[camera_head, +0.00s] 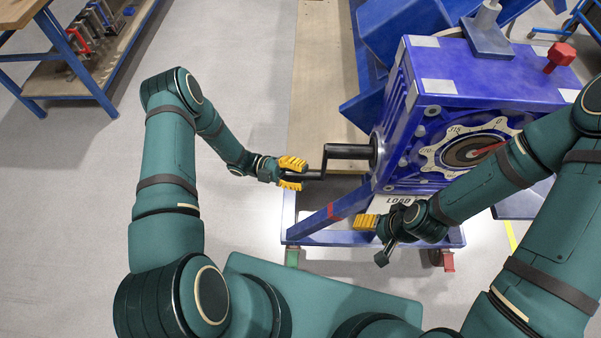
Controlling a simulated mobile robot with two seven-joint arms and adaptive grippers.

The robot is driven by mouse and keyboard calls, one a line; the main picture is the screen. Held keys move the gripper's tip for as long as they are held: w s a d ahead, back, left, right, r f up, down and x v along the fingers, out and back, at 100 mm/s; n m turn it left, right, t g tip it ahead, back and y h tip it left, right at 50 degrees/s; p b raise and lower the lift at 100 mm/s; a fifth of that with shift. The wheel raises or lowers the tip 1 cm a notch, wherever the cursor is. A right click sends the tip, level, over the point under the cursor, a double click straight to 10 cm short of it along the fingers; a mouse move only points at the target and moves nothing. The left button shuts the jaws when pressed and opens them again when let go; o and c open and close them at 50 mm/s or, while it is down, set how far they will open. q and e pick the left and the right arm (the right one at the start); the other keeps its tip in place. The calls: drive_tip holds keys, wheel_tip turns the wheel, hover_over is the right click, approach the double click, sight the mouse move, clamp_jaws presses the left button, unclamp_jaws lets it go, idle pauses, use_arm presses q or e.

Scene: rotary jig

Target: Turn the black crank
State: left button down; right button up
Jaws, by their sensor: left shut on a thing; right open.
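The black crank (347,151) sticks out to the left from the side of the blue gearbox housing (470,72). Its arm bends down to a black handle (312,175) that points left. My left gripper (296,174) has its yellow fingers shut on the handle's end, which is partly hidden between them. My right gripper (366,222) is open and empty, in front of the housing's lower left corner, apart from the crank. A dial (470,150) with a pale numbered ring and a red pointer is on the housing's front, partly covered by my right arm.
The housing stands on a blue wheeled frame (330,222) with a "LOAD" label (398,201). A red knob (560,57) is on the housing's top. A blue workbench (60,50) with tools is at upper left. The grey floor to the left of the crank is clear.

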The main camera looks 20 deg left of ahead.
use_arm(q)
drive_tip(key=c, duration=0.7)
unclamp_jaws()
drive_tip(key=shift+s+d, duration=0.15)
drive_tip(key=shift+s, duration=0.1)
drive_tip(key=shift+w, duration=0.1)
drive_tip(key=shift+w+a+f, duration=0.1)
drive_tip(key=shift+a, duration=0.45)
drive_tip(key=v, duration=1.1)
